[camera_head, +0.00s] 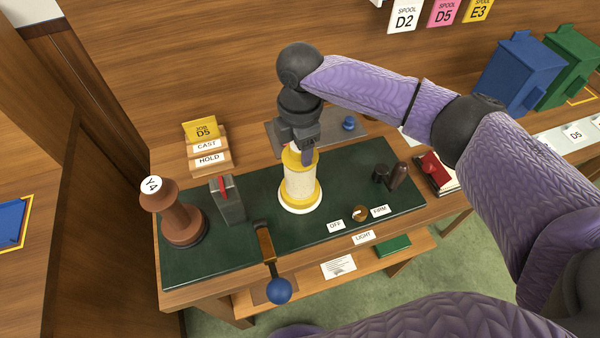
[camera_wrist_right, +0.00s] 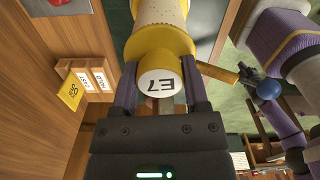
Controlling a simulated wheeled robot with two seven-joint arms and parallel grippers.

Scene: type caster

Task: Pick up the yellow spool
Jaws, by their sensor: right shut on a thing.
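The yellow spool (camera_head: 301,183) has yellow flanges and a pale, speckled middle. It stands upright on or just above the dark green bench top (camera_head: 262,233); I cannot tell which. My right gripper (camera_head: 306,158) comes down on it from above. In the right wrist view the two fingers of the gripper (camera_wrist_right: 160,90) are closed on both sides of the spool's yellow end (camera_wrist_right: 160,45), whose white label reads E7.
A brown Y4 spool (camera_head: 182,224) and a grey box with a red lever (camera_head: 228,199) stand to the left. A lever with a blue ball (camera_head: 279,290) juts from the front edge. Dark pegs (camera_head: 395,175) stand to the right. Blue and green boxes (camera_head: 522,72) are at the far right.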

